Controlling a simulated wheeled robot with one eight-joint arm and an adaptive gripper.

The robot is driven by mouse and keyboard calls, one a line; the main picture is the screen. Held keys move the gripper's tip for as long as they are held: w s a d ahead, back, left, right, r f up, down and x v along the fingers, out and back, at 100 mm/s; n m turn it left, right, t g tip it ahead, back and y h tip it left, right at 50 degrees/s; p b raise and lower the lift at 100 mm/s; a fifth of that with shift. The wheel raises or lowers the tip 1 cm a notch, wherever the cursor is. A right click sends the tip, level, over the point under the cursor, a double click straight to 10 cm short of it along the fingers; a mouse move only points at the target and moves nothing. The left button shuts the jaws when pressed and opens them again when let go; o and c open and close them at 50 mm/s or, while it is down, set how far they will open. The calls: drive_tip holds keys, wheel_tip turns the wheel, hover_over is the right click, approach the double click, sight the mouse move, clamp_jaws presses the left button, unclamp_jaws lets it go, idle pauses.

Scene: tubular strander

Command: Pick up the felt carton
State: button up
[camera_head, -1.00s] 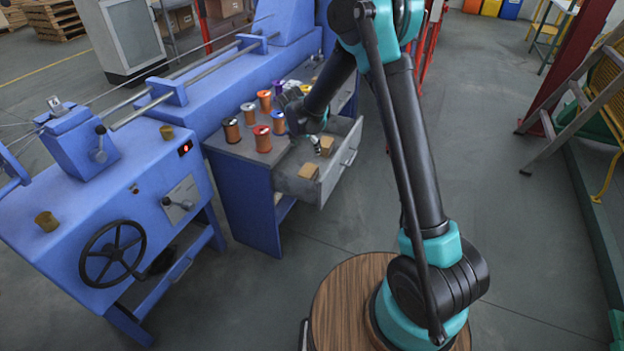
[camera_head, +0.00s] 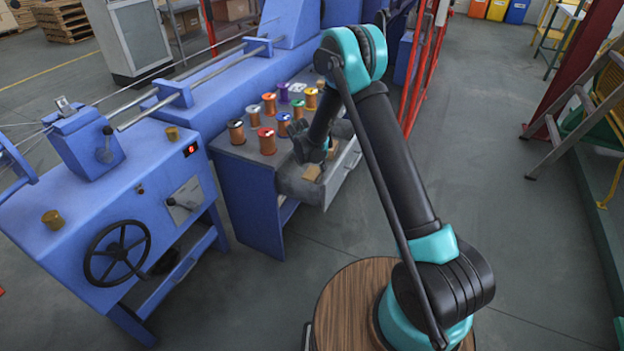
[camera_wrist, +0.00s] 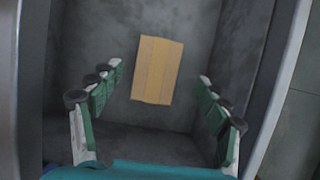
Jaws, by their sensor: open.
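A plain tan carton (camera_wrist: 157,70) lies on the grey floor of the open drawer (camera_wrist: 130,145) in the wrist view. My gripper (camera_wrist: 161,72) is open, with its green-padded fingers on either side of the carton in the picture and nothing between them in its grasp. How far the fingertips are above the carton is hard to tell. In the head view a small tan carton (camera_head: 312,172) shows in the near end of the drawer (camera_head: 345,172). My forearm and wrist reach down over the drawer and hide much of its inside. I see no marking that tells which carton is felt.
Several wire spools, among them a red-topped one (camera_head: 267,141), stand on the cabinet top left of my wrist. The blue strander machine (camera_head: 120,215) fills the left. Drawer walls stand close around my gripper.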

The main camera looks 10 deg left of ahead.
sight(312, 173)
drive_tip(key=shift+s+a+f+x, duration=0.1)
drive_tip(key=shift+s+x, duration=0.05)
drive_tip(key=shift+x, duration=0.75)
drive_tip(key=shift+s+a+f+x, duration=0.1)
drive_tip(key=shift+s+a+x, duration=0.05)
drive_tip(key=shift+x, duration=0.8)
drive_tip(key=shift+s+a+f+x, duration=0.1)
drive_tip(key=shift+s+x, duration=0.05)
drive_tip(key=shift+x, duration=0.75)
drive_tip(key=shift+r, duration=0.1)
drive_tip(key=c, duration=1.3)
